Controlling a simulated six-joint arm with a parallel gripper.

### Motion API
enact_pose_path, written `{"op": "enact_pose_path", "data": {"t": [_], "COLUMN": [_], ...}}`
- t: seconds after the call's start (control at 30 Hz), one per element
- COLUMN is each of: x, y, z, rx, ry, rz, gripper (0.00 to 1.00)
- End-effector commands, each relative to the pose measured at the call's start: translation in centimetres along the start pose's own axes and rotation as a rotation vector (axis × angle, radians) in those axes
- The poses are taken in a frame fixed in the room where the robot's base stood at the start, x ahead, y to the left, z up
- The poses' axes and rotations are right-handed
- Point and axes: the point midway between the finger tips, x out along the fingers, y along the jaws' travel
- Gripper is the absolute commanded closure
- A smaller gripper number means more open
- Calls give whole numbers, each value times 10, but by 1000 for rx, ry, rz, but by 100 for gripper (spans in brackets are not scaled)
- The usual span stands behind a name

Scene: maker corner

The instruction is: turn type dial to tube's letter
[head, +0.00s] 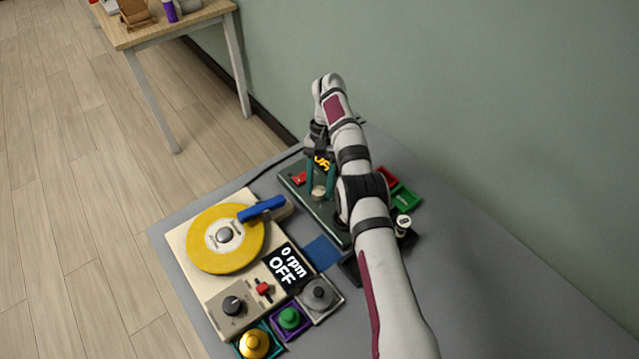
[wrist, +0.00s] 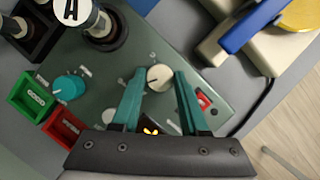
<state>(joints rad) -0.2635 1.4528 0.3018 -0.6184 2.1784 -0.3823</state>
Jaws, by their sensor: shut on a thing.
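My gripper (wrist: 159,76) has its two teal fingers either side of a cream dial (wrist: 160,77) and is shut on it. The dial sits on a dark green tester panel (wrist: 205,85); it also shows in the head view (head: 319,193), between the fingers. Letters around the dial are too small to read.
The panel also has a teal knob (wrist: 68,87) and a red switch (head: 300,178). Green (wrist: 38,97) and red (wrist: 66,128) trays lie beside it. A turntable with a yellow disc (head: 205,252) and an "OFF" screen (head: 286,265) stands to the left. Free grey tabletop (head: 490,270) lies right.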

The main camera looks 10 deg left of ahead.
Motion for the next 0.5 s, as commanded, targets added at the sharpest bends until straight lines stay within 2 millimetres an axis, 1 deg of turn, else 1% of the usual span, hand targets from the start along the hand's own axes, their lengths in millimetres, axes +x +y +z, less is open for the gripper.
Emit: {"op": "enact_pose_path", "data": {"t": [0.13,0.17,0.3,0.33,0.5], "x": [1,1,1,1,1], "y": [-1,-1,0,0,0], "z": [2,2,1,1,1], "rx": [3,3,3,3,3], "ry": [-8,-8,-6,-6,-4], "rz": [-2,-2,-1,-1,-1], "gripper": [100,54,29,26,26]}}
